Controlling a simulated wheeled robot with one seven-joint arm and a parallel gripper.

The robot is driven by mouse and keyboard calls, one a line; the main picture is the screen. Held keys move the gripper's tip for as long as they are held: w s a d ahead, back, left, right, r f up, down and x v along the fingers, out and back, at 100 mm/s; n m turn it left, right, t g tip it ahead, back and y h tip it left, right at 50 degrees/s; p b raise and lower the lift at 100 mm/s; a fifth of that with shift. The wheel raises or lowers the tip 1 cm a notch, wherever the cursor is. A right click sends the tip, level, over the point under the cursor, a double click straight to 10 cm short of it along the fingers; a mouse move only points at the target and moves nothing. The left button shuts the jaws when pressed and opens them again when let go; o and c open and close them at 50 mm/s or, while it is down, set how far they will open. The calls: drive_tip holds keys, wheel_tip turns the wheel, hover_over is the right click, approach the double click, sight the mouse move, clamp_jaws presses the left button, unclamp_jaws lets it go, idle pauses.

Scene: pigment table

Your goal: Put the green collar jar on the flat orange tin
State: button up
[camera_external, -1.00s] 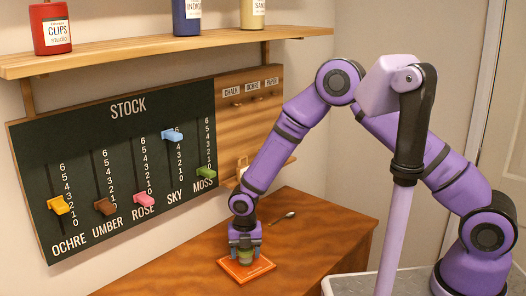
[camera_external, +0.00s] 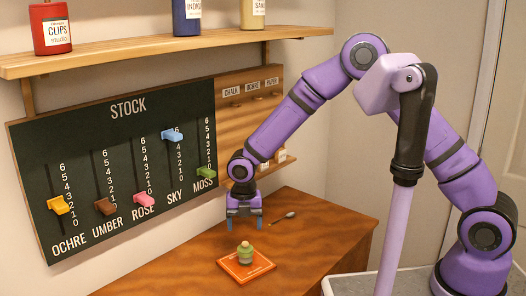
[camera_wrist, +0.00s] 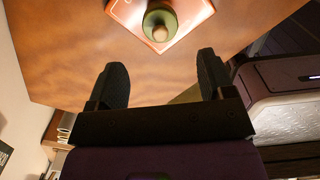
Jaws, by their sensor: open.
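The green collar jar (camera_external: 245,253) stands upright on the flat orange tin (camera_external: 228,266), near the middle of its top. In the wrist view the jar (camera_wrist: 160,20) shows near the top edge, over the tin (camera_wrist: 124,10), which is partly cut off. My gripper (camera_external: 244,222) is above and behind the jar, apart from it. Its two fingers are spread and nothing is between them, as the wrist view (camera_wrist: 163,80) also shows.
A spoon (camera_external: 284,219) lies on the wooden table (camera_external: 180,265) to the right of my gripper. The stock board (camera_external: 110,170) with several coloured sliders is on the wall at left. A shelf (camera_external: 150,54) with bottles is above it. The table around the tin is clear.

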drive_tip(key=shift+r, duration=1.05)
drive_tip(key=w+d+r+m+t, duration=0.1)
drive_tip(key=w+d+r+m, duration=0.3)
drive_tip(key=d+r, duration=0.5)
drive_tip(key=w+d+r+m+t, duration=0.1)
drive_tip(key=w+d+r+m, duration=0.1)
drive_tip(key=d+r+m, duration=0.7)
drive_tip(key=w+d+r+m+t, duration=0.1)
drive_tip(key=w+d+r+m, duration=0.3)
drive_tip(key=d, duration=0.8)
drive_tip(key=s+d+r+m+t, duration=0.1)
drive_tip(key=s+d+r+m, duration=0.35)
drive_tip(key=d, duration=0.35)
drive_tip(key=s+d+r+m, duration=0.3)
drive_tip(key=s+d+m, duration=0.15)
drive_tip(key=d, duration=0.25)
drive_tip(key=s+d+m+t, duration=0.1)
drive_tip(key=s+d+m, duration=0.8)
drive_tip(key=s+m, duration=0.1)
drive_tip(key=shift+s+f, duration=0.15)
drive_tip(key=shift+f, duration=0.15)
